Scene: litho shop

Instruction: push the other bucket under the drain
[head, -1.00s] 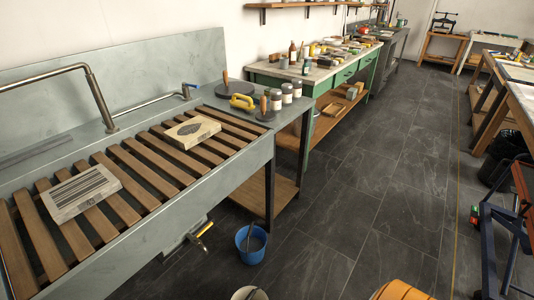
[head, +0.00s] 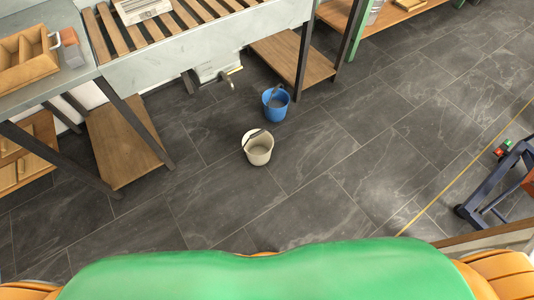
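A blue bucket (head: 275,108) stands upright on the dark tiled floor, close to the sink's front leg, with something stick-like inside it. A cream bucket (head: 258,152) with a dark handle stands on the floor in front and to the left of it, a small gap apart. The drain (head: 228,77) is a pipe with a tap-like end under the sink. It lies to the left of and behind the blue bucket, and neither bucket appears directly beneath it. Neither of my grippers is in view.
The slatted sink (head: 215,46) stands on dark legs, with low wooden shelves (head: 291,58) and (head: 124,141) on either side of the drain. A blue wheeled frame (head: 500,178) is at the right. The tiled floor (head: 340,170) around the buckets is open.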

